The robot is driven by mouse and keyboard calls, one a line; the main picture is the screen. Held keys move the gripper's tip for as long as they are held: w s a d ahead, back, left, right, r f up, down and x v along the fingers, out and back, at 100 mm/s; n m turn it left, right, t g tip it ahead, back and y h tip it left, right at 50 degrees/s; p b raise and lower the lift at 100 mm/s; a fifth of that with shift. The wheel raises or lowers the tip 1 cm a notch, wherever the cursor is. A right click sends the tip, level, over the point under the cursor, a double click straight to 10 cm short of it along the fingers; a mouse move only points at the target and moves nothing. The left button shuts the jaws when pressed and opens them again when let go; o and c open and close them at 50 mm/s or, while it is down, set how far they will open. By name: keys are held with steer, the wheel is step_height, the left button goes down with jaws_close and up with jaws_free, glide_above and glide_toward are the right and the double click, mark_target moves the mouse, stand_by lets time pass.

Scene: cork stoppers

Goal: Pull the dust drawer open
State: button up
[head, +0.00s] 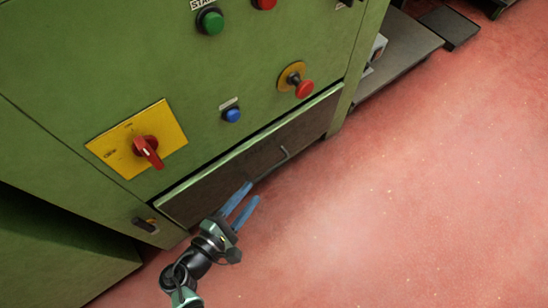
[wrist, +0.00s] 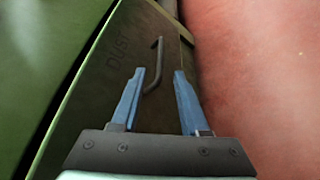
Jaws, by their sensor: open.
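The dust drawer (head: 215,182) is a dark brown panel low in the green machine, and it looks shut. Its front, with dark lettering, also fills the middle of the wrist view (wrist: 98,92). A thin dark bent-bar handle (head: 272,166) sits on its front; it shows upright in the wrist view (wrist: 158,68). My gripper (head: 246,197) has two blue fingers, spread apart and empty, close to the drawer front. In the wrist view the gripper (wrist: 156,75) has the handle's near end between or just beyond its fingertips; I cannot tell the exact depth.
The green machine front (head: 190,70) carries a red switch on a yellow plate (head: 115,150), a blue button (head: 232,115) and a red emergency knob (head: 304,89). A small black latch (head: 144,224) is left of the drawer. The red floor (head: 420,190) to the right is clear.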

mark_target(272, 169)
steer(key=b+x, duration=0.5)
steer(key=x, duration=0.5)
steer(key=shift+w+d+f, duration=0.15)
steer(key=shift+d, duration=0.2)
steer(key=shift+w+d+b, duration=0.25)
steer(key=shift+w+b, duration=0.1)
steer(key=shift+w, duration=0.05)
jaws_close()
stand_by(0.5)
